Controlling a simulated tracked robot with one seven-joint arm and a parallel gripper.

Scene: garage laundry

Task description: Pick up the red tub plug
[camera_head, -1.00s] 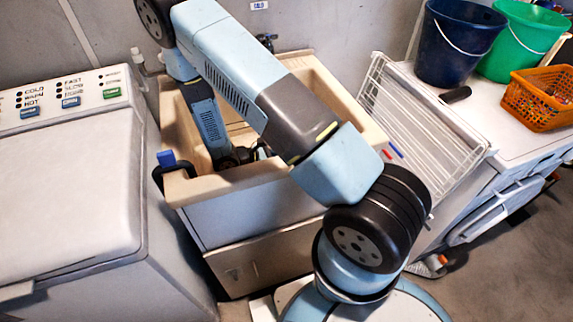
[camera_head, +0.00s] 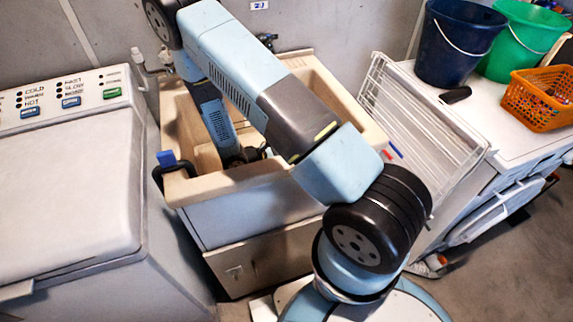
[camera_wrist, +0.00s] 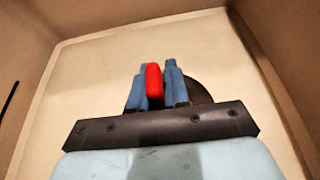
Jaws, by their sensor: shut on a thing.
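The red tub plug (camera_wrist: 154,82) shows in the wrist view as a narrow red shape between the two blue fingers of my gripper (camera_wrist: 156,80). The fingers are shut on it, one on each side. A dark round patch lies behind the fingers on the tub floor. The pale laundry tub (camera_head: 182,190) surrounds my gripper; its floor (camera_wrist: 90,75) fills the wrist view. In the head view my arm reaches down into the tub, and its own links hide the plug there. I cannot tell whether the plug touches the floor.
A washing machine (camera_head: 70,190) stands left of the tub. A white wire rack (camera_head: 420,125) stands at its right, beside a white appliance top (camera_head: 480,115) with blue (camera_head: 455,45) and green (camera_head: 515,40) buckets and an orange basket (camera_head: 540,98). A blue clip with a dark loop (camera_head: 168,160) sits on the tub's left rim.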

